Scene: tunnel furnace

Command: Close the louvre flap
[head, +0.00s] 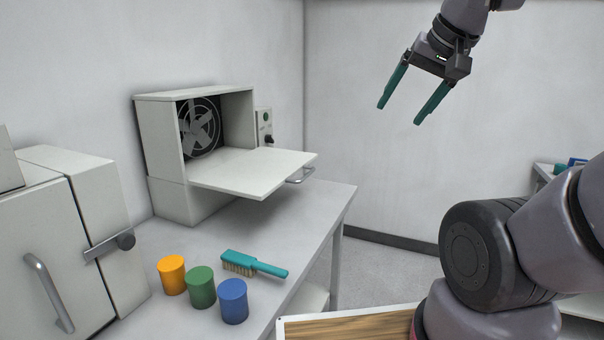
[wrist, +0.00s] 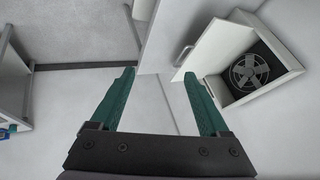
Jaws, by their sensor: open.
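The louvre flap (head: 255,170) is a flat pale panel hinged at the bottom front of a white box unit (head: 160,140). It is open, lying about level and sticking out over the bench, with a metal handle (head: 300,175) at its outer edge. A dark fan (head: 200,127) shows inside the unit. In the wrist view the flap (wrist: 213,47) and the fan (wrist: 249,73) are at the right. My gripper (head: 397,113) has teal fingers, open and empty, raised to the right of the flap and apart from it. It also shows in the wrist view (wrist: 158,75).
On the bench (head: 320,205) stand an orange cylinder (head: 172,275), a green cylinder (head: 200,287) and a blue cylinder (head: 233,301). A teal brush (head: 255,264) lies behind them. A white cabinet (head: 60,240) is at left. Space between gripper and flap looks clear.

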